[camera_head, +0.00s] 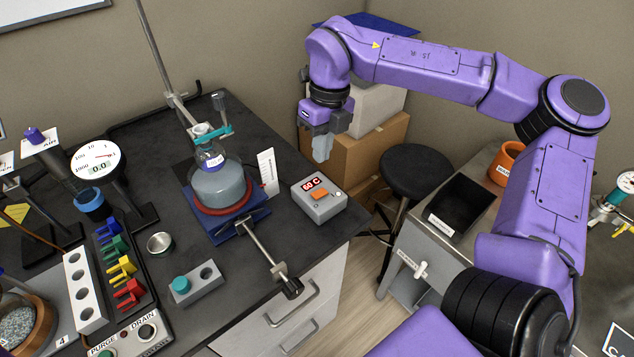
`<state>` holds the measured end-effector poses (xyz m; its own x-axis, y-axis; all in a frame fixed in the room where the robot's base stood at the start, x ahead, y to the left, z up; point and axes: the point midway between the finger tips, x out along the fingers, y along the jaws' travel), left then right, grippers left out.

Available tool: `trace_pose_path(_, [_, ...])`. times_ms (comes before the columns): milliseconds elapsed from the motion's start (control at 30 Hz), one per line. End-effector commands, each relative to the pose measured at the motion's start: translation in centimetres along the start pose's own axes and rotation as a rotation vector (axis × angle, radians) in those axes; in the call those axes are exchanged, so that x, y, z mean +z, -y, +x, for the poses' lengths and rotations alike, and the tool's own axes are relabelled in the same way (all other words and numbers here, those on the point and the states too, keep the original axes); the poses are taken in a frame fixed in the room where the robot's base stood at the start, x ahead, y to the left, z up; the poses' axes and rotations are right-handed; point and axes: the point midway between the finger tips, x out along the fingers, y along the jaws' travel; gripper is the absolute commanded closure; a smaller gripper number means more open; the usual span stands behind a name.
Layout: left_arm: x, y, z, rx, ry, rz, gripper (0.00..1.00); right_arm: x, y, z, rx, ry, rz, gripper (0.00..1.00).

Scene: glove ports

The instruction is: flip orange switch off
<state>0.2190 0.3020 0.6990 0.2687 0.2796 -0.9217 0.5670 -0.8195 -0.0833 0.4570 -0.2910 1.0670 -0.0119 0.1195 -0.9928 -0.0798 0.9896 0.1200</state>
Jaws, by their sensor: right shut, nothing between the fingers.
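The orange switch (319,195) is on top of a small grey control box (322,208) near the right edge of the dark bench. The box has a lit red display reading "60 C" and a pale knob beside the switch. My right gripper (322,150) hangs above and beyond the box, near the bench's far right corner, with its fingers pointing down. It is shut and empty, apart from the switch. The tilt of the switch is too small to tell. My left gripper is not in view.
A round flask (218,184) sits in a red-rimmed heater left of the box, with a clamp rod (262,246) sticking out in front. Cardboard boxes (368,150) and a black stool (417,172) stand right of the bench. Air above the control box is clear.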

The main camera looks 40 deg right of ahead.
Motion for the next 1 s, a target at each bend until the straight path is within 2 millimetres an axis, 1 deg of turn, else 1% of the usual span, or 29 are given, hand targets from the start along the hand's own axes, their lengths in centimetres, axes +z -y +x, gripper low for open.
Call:
trace_pose_path(100, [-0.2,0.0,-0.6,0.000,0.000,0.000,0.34,-0.1,0.0,2.5,0.000,-0.004,0.000,1.00])
trace_pose_path(300, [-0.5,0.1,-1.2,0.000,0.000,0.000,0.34,-0.2,0.0,6.7,0.001,-0.004,0.002,1.00])
trace_pose_path(400, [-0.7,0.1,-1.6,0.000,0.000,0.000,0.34,-0.2,0.0,8.3,0.001,-0.002,0.002,1.00])
trace_pose_path(500, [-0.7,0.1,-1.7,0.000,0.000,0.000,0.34,-0.2,0.0,9.4,0.001,-0.002,0.002,1.00])
trace_pose_path(633, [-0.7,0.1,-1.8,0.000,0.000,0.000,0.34,-0.1,0.1,10.0,0.001,0.001,0.002,1.00])
trace_pose_path(900, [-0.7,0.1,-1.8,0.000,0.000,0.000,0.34,-0.1,0.1,10.1,0.000,0.001,0.002,1.00])
trace_pose_path(1000, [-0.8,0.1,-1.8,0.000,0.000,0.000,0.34,-0.1,-0.1,10.4,-0.041,-0.001,-0.002,1.00])
